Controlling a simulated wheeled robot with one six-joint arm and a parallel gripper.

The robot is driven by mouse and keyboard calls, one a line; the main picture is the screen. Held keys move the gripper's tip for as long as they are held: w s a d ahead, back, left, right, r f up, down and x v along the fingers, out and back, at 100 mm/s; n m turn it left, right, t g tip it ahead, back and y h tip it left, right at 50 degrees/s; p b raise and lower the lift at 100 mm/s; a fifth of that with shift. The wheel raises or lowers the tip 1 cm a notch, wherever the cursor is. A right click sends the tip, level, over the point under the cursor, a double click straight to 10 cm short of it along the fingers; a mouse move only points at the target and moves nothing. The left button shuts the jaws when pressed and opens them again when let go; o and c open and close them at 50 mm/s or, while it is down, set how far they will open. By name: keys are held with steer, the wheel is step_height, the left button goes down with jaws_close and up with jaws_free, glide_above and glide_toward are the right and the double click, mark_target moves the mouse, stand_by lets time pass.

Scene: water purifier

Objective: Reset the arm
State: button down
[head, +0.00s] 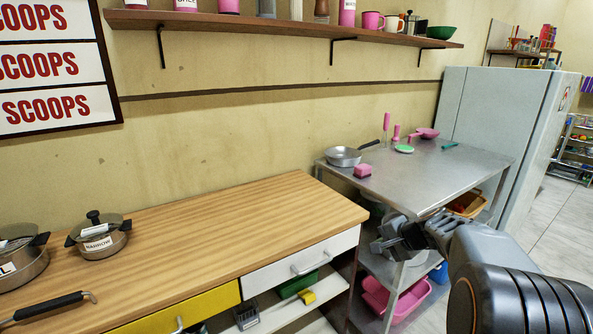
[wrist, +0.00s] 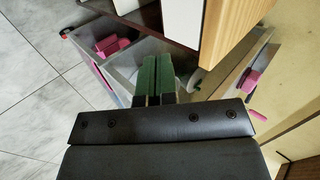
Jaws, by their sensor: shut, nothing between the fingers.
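My gripper (head: 388,240) shows in the head view in front of the metal table, near its front left corner and below the height of its top. The arm reaches in from the lower right. In the wrist view the two green-padded fingers (wrist: 154,76) lie side by side, shut, with nothing held. The fingertips point toward the shelving under the tables. The dark gripper body hides the lower part of that view.
A wooden counter (head: 190,235) with a white drawer (head: 303,262) stands left of my gripper. Tiled floor (head: 545,225) is open at right.

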steer(key=s+a+r+n+g+h+p, duration=0.2)
steer(key=s+a+r+n+p, duration=0.3)
steer(key=s+r+p, duration=0.5)
steer(key=s+a+r+n+g+h+p, duration=0.2)
steer(key=s+a+r+n+p, duration=0.4)
steer(key=s+r+p, duration=0.5)
steer(key=shift+s+a+n+p, duration=0.35)
steer(key=shift+s+p, duration=0.1)
steer(key=shift+p, duration=0.2)
steer(key=shift+r, duration=0.1)
